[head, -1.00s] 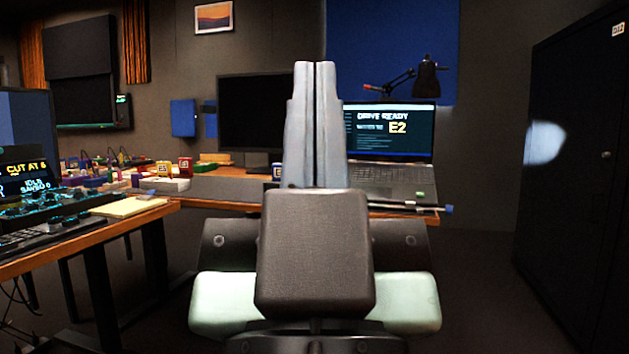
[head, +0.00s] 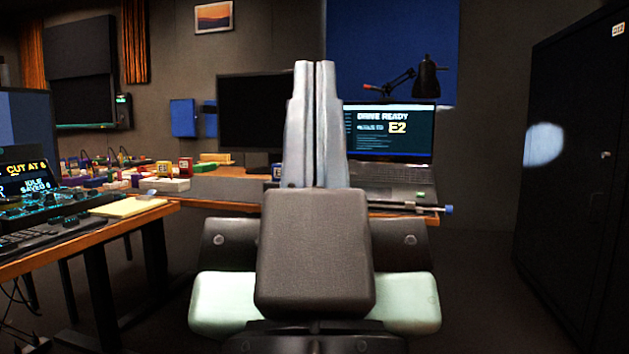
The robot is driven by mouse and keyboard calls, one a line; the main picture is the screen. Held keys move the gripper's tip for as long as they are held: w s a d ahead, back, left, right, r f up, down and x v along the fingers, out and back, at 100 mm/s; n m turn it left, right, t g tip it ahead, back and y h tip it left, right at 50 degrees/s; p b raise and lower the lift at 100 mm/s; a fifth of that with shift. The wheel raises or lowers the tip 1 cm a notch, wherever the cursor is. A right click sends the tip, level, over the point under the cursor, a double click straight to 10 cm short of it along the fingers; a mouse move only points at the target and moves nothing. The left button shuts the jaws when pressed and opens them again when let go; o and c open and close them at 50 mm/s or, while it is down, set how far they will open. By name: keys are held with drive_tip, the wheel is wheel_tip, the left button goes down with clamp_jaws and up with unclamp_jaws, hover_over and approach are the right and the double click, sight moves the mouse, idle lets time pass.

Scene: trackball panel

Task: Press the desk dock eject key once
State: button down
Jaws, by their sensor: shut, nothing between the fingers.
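My gripper (head: 314,68) points up in the middle of the head view, its two grey fingers together with nothing between them. It stands in front of the far desk and hides part of it. An open laptop (head: 392,183) sits on that desk just right of the fingers.
A dark monitor (head: 250,112) stands behind the fingers. Several small coloured boxes, including a yellow one (head: 164,168), lie on the desk at left. A nearer desk (head: 125,226) with a control panel (head: 60,208) is at left. A dark cabinet (head: 580,170) stands at right.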

wheel_tip(320, 180, up, 51)
drive_tip(key=p, duration=5)
drive_tip(key=shift+p, duration=0.3)
drive_tip(key=shift+w, duration=0.1)
